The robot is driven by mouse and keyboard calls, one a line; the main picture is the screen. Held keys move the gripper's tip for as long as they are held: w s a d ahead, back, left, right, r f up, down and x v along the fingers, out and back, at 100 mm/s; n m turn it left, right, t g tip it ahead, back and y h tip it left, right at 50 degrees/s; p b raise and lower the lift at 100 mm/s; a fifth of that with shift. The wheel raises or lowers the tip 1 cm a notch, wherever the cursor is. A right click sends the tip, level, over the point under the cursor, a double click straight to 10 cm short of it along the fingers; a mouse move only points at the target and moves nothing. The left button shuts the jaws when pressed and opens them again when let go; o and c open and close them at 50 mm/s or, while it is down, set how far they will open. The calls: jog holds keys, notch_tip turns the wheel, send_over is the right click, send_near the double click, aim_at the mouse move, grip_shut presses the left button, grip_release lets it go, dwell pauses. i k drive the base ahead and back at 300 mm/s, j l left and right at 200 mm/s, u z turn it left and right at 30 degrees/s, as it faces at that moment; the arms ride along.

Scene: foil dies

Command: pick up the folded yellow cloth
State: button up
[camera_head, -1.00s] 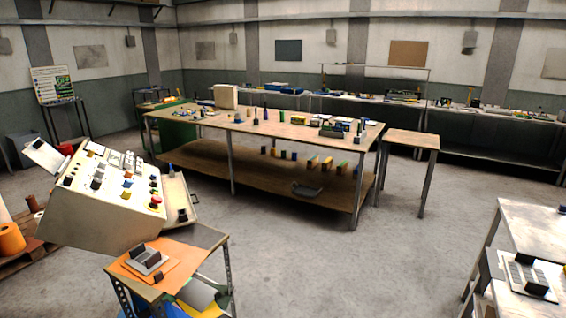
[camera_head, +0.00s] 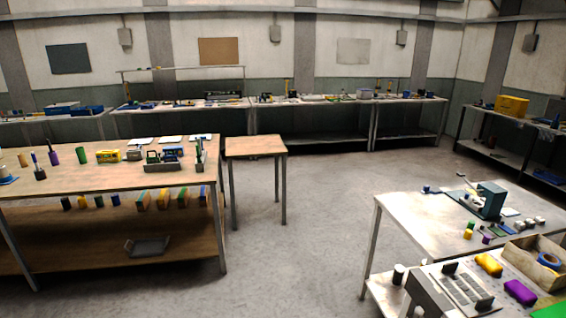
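A small soft-looking yellow bundle (camera_head: 488,264), which looks like the folded yellow cloth, lies on the near bench (camera_head: 527,268) at the lower right. It lies apart from a similar purple bundle (camera_head: 520,292) nearer to me. It is too small to make out its folds. A wooden box (camera_head: 535,262) with a blue roll in it stands just to the right of the yellow bundle. My gripper is not in view.
A grey slotted holder (camera_head: 460,287) stands left of the bundles. Behind, a table (camera_head: 410,208) carries a green press (camera_head: 490,200) and small blocks. A long wooden workbench (camera_head: 90,182) stands at left. The grey floor (camera_head: 310,240) between is open.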

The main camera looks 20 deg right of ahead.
aim_at(485, 261)
jog(key=i+z, duration=0.2)
jog(key=i, duration=0.65)
jog(key=i+j+z, duration=0.2)
jog(key=i, duration=0.7)
jog(key=i+z, duration=0.3)
jog(key=z, duration=0.15)
jog(key=i+z, duration=0.3)
jog(key=z, duration=0.15)
jog(key=i+j+z, duration=0.1)
jog(key=i+z, duration=0.5)
jog(key=z, duration=0.25)
jog(key=i+l+z, duration=0.1)
jog(key=z, duration=0.35)
jog(key=i+j+z, duration=0.1)
jog(key=i+z, duration=0.3)
jog(key=j+z, duration=0.15)
jog(key=z, duration=0.3)
jog(key=i+j+z, duration=0.2)
jog(key=z, duration=0.25)
